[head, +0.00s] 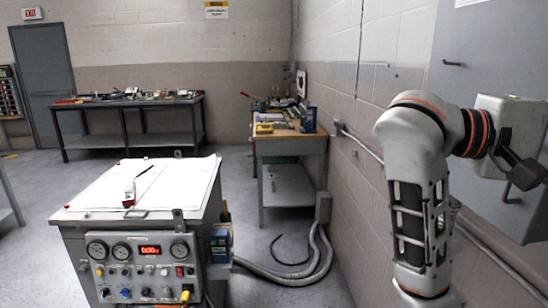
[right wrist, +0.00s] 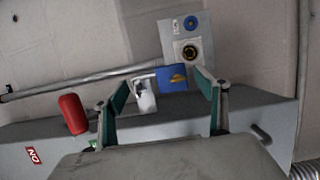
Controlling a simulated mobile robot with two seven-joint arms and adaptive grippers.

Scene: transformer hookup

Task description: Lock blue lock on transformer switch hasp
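In the right wrist view, the blue lock (right wrist: 172,78) appears between the fingertips of my right gripper (right wrist: 163,84). The fingers, with green inner pads, are spread, with gaps on both sides of the lock. The lock's shackle points left toward a pale metal hasp piece (right wrist: 145,97); I cannot tell whether it passes through. A red switch handle (right wrist: 72,113) sits to the left on the grey switch box (right wrist: 262,115). In the head view my right arm reaches up at the right; its fingers are not clear there. My left gripper is not in view.
A grey conduit (right wrist: 70,84) and a plate with a round fitting (right wrist: 187,50) are on the wall behind the box. In the head view, a control console (head: 140,250) stands front left, a workbench (head: 290,140) by the wall and another bench (head: 125,105) at the back. Open floor lies between.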

